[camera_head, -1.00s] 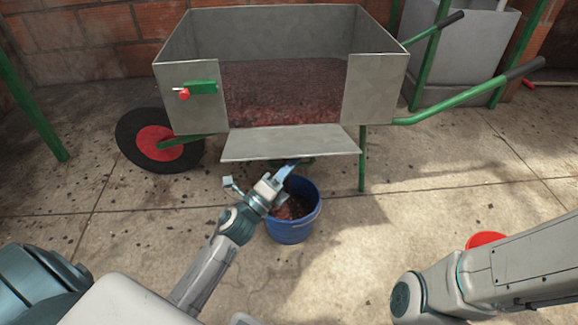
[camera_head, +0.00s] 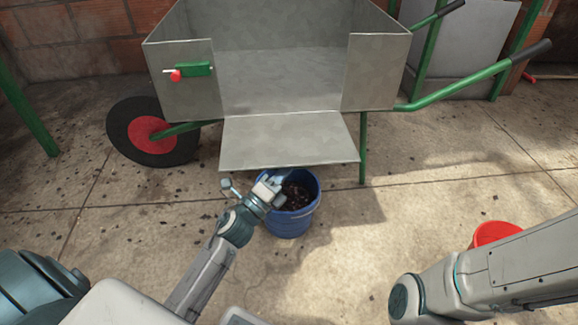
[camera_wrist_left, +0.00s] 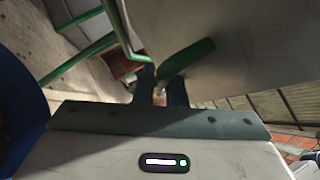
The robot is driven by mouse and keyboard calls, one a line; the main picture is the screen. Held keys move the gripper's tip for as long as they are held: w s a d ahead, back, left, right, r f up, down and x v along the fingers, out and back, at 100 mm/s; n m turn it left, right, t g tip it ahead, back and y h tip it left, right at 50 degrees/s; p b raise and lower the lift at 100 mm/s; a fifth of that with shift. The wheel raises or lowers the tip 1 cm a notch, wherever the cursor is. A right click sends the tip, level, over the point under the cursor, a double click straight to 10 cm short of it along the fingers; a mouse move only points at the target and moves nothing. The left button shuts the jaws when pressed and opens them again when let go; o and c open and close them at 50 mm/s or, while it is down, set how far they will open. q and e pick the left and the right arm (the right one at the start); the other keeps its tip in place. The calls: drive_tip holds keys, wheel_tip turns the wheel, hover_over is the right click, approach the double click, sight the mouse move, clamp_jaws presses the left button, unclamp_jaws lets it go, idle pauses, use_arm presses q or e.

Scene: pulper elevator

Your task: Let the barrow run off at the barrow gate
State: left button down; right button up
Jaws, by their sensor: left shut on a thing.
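The grey metal barrow (camera_head: 185,95) stands on its black wheel with a red hub (camera_head: 150,135). Its tray looks empty. The barrow gate (camera_head: 285,142) hangs open as a flap sloping down toward me. A blue bucket (camera_head: 290,222) stands below the flap's front edge, with dark bits inside. My left gripper (camera_head: 275,182) is just under that edge, above the bucket's rim. In the left wrist view its fingers (camera_wrist_left: 160,88) are at a green handle (camera_wrist_left: 186,60) under the flap and shut on it. The grip itself is partly hidden. My right gripper is out of view.
A green latch with a red knob (camera_head: 175,75) is on the barrow's left front panel. Green barrow handles (camera_head: 470,85) reach to the right. A red bucket (camera_head: 495,233) is partly behind my right arm. Dark bits are scattered on the concrete floor.

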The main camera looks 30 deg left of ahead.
use_arm(q)
drive_tip(key=c, duration=1.8)
unclamp_jaws()
drive_tip(key=shift+o, duration=0.2)
drive_tip(key=shift+s+a+f, duration=0.1)
drive_tip(key=shift+s+f, duration=0.1)
drive_tip(key=shift+s, duration=0.15)
drive_tip(key=b+v, duration=0.1)
drive_tip(key=v, duration=0.9)
drive_tip(key=shift+o, duration=0.2)
